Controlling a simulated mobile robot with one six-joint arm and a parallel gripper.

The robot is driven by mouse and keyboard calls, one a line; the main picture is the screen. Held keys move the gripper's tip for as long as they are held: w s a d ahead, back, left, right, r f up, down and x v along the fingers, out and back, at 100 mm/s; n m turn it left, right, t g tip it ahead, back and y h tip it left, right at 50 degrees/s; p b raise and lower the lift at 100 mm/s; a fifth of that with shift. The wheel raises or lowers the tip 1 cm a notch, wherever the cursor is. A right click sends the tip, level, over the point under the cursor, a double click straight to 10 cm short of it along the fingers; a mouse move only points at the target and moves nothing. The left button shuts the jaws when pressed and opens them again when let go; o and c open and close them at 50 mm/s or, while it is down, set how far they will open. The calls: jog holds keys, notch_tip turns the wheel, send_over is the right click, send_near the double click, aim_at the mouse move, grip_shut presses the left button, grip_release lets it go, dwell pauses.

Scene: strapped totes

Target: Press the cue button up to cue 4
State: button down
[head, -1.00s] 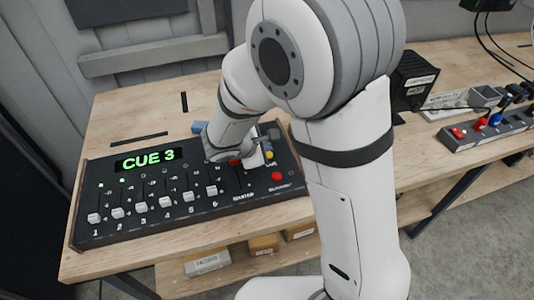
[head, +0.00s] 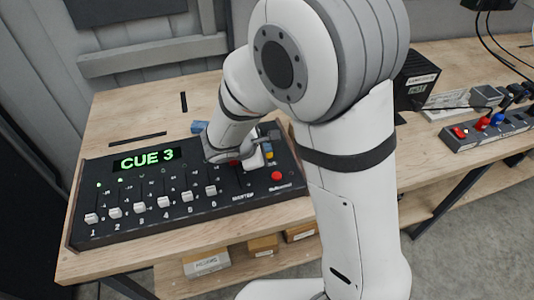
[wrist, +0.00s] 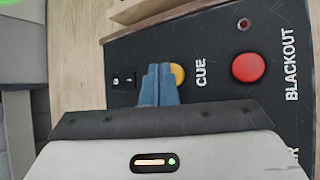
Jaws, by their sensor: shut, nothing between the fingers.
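The black control console (head: 125,220) lies on the wooden bench. Its green display (head: 147,159) reads CUE 3. The yellow cue button (wrist: 178,74) shows in the wrist view beside the word CUE, partly hidden by my fingers. In the head view the yellow button (head: 269,155) shows just right of my gripper. My gripper (wrist: 158,72) has its blue fingers shut together and empty. In the wrist view their tips overlap the button's left side. I cannot tell whether they touch it.
The red blackout button (wrist: 249,68) is right of the cue button in the wrist view. Sliders with white caps (head: 163,202) fill the console's left part. A power strip (head: 490,128) and a black box (head: 415,80) stand to the right. The bench behind the console is mostly clear.

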jog(key=shift+f+b, duration=0.4)
jog(key=shift+b, duration=0.1)
dwell(0.3)
jog(key=shift+r, duration=0.1)
jog(key=shift+r+p, duration=0.5)
jog(key=shift+r, duration=0.25)
jog(key=shift+r+p, duration=1.7)
jog(key=shift+r, duration=0.85)
jog(key=shift+d, duration=0.1)
